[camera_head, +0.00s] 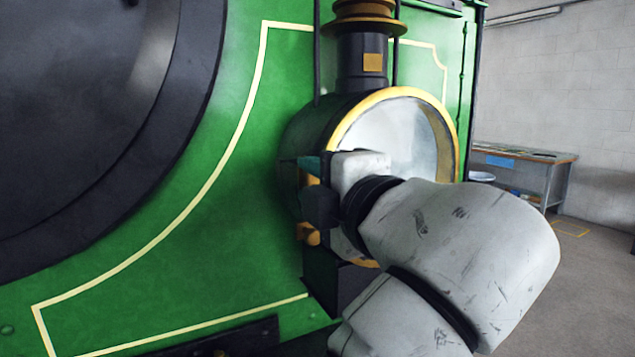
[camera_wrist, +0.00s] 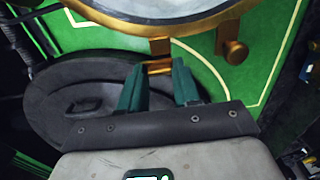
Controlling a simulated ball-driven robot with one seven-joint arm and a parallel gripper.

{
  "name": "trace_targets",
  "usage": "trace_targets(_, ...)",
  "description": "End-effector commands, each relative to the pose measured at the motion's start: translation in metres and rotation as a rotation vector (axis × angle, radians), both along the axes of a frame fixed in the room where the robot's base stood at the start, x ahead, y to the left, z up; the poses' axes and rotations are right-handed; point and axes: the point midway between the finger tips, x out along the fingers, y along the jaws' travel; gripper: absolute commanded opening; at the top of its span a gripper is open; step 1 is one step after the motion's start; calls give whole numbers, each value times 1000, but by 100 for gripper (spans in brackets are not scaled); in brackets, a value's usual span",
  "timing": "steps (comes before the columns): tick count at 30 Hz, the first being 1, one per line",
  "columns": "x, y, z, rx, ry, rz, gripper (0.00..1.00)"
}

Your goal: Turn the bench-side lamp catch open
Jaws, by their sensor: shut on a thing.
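The lamp (camera_head: 405,125) is a dark round drum with a brass rim and pale glass, fixed to the green tram front. It also shows at the top of the wrist view (camera_wrist: 160,8). A small brass catch (camera_wrist: 160,65) sticks out from the rim, on the lamp's left side in the head view. My gripper (camera_wrist: 160,78) has its teal fingers closed around this catch, one on each side. In the head view my gripper (camera_head: 309,181) is at the lamp's left edge, and my wrist hides part of the glass and lower rim.
A brass knob (camera_wrist: 235,52) sits on the rim beside the catch; it shows below my gripper in the head view (camera_head: 308,235). A dark round plate (camera_wrist: 85,105) lies behind my fingers. A workbench (camera_head: 520,165) stands at the right, with open floor before it.

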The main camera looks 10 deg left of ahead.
Motion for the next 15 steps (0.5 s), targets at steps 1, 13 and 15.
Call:
trace_targets(1,4,-7,3,-1,-7,-19,1)
trace_targets(13,4,-7,3,-9,-11,-19,1)
trace_targets(15,4,-7,3,-8,-11,-19,34)
